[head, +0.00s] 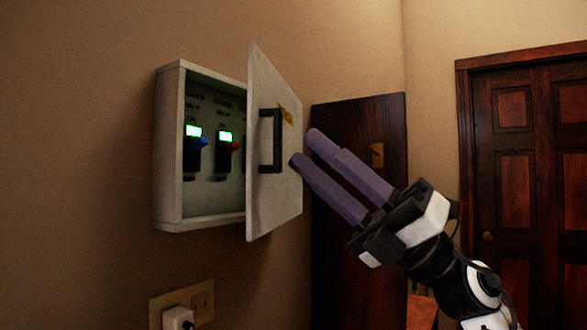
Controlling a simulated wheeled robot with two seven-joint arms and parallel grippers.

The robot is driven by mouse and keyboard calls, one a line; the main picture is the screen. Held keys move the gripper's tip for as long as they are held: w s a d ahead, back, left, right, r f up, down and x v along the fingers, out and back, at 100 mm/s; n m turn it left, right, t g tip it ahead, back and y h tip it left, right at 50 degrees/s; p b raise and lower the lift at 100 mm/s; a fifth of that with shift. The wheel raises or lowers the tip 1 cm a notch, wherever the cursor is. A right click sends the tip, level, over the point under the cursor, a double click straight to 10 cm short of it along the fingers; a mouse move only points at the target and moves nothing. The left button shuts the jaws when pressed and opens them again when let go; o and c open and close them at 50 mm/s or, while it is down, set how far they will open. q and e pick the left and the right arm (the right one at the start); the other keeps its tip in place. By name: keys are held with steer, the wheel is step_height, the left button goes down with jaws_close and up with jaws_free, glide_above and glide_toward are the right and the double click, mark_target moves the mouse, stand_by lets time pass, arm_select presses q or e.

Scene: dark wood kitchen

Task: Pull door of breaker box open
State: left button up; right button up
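The breaker box (168,150) is a pale metal box on the tan wall, left of centre in the head view. Its door (262,205) stands swung out, hinged on the right side of the box, so the inside shows. A black handle (277,140) and a yellow label are on the door's outer face. Inside are switches (229,153) with green lit displays. My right gripper (304,148) is just right of the handle, its two purple fingers pointing at the door. A gap shows between the fingers, and nothing is seen between them. My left gripper is not in view.
A wall outlet (203,302) with a white plug (178,318) is below the box. A dark wood panel or door (340,220) stands behind my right gripper. A panelled wooden door (520,170) is at the right. The wall left of the box is clear.

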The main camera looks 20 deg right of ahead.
mark_target(282, 124)
steer(key=s+d+r+n+g+h, duration=0.1)
steer(key=s+d+r+n+h, duration=0.4)
steer(key=n+h, duration=0.3)
steer(key=shift+m+h, duration=0.3)
steer(key=x, duration=0.5)
steer(key=p+x, duration=0.1)
steer(key=x, duration=0.4)
steer(key=shift+f, duration=0.25)
steer(key=shift+s, duration=0.1)
steer(key=shift+c, duration=0.4)
jaws_close()
